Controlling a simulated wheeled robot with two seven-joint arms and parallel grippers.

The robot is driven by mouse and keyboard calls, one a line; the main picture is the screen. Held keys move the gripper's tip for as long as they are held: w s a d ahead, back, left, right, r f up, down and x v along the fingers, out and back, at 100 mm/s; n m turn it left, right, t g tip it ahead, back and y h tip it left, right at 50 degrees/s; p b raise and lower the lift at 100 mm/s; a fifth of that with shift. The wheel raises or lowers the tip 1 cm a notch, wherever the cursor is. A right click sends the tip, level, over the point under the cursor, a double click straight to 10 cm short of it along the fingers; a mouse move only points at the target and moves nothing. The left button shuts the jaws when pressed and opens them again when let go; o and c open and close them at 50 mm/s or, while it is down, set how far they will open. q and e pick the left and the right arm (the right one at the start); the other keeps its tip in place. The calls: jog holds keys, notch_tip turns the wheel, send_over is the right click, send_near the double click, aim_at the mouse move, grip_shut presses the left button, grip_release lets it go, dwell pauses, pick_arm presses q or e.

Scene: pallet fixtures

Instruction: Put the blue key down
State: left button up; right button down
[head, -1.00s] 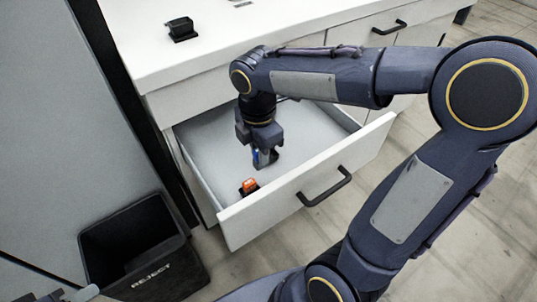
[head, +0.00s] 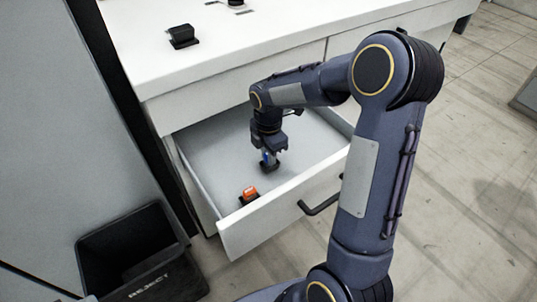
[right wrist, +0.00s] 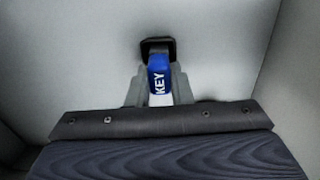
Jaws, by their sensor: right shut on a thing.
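The blue key (right wrist: 159,78), with white letters KEY on it, is held between the fingers of my right gripper (right wrist: 158,92). In the head view the right gripper (head: 269,156) points down inside the open drawer (head: 215,146), and a bit of the blue key (head: 264,158) shows between its fingers. A black base (right wrist: 157,46) is at the key's far end in the right wrist view. It appears at or close to the drawer floor; I cannot tell whether it touches. My left gripper is out of view.
An orange item (head: 249,193) on a black base is near the drawer's front left corner. A black REJECT bin (head: 140,255) stands on the floor at left. A black fixture (head: 183,38) sits on the white counter (head: 260,45). Drawer walls surround the gripper.

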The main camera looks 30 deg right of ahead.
jog(key=shift+f, duration=0.1)
jog(key=shift+f, duration=0.1)
jog(key=c, duration=1.3)
grip_release()
